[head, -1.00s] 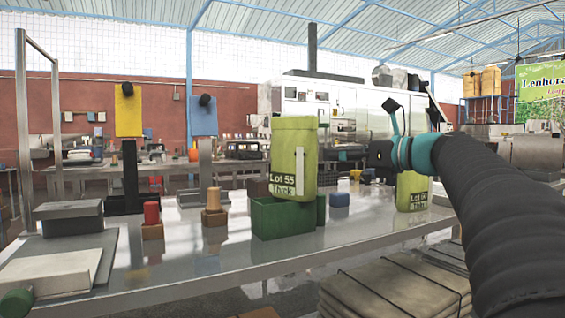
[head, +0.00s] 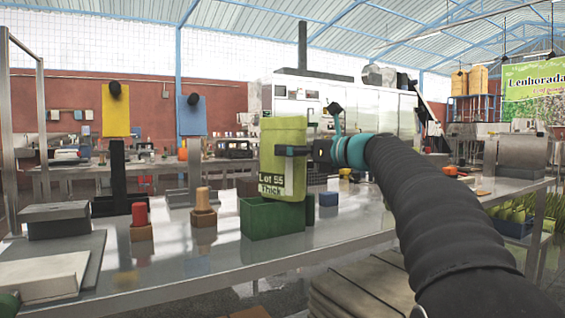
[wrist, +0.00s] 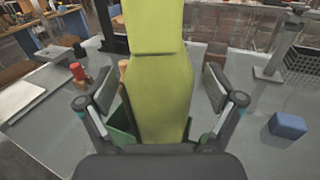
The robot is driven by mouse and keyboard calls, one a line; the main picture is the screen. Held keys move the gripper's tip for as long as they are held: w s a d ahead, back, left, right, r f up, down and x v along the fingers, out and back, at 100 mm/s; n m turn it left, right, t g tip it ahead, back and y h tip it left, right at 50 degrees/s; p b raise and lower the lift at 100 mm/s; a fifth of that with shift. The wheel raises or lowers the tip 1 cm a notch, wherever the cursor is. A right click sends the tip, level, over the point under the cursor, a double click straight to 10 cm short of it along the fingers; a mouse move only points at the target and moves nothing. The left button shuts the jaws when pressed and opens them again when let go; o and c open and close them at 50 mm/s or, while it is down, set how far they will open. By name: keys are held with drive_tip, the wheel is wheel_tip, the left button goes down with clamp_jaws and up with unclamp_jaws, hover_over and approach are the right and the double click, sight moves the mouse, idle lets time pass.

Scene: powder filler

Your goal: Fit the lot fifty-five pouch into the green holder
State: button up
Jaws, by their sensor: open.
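The lime-green pouch marked "Lot 55 Thick" (head: 271,172) stands slightly tilted at the green holder (head: 262,221), its lower end at the holder's opening. How deep it sits cannot be told. In the wrist view the pouch (wrist: 160,85) fills the middle, with parts of the green holder (wrist: 121,128) beside its lower end. My gripper (head: 290,151) is around the pouch at mid-height, one dark finger crossing its face. In the wrist view my gripper (wrist: 160,88) is open, a finger on each side of the pouch with visible gaps.
A wooden block with a tan peg (head: 203,215) and one with a red peg (head: 140,220) stand left of the holder. A blue block (head: 328,198) is to its right. Grey boxes (head: 57,219) occupy the left end. Bare shiny table lies between them.

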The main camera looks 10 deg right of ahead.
drive_tip(key=x, duration=0.3)
drive_tip(key=shift+w+a+f, duration=0.1)
drive_tip(key=shift+a, duration=0.05)
drive_tip(key=c, duration=1.2)
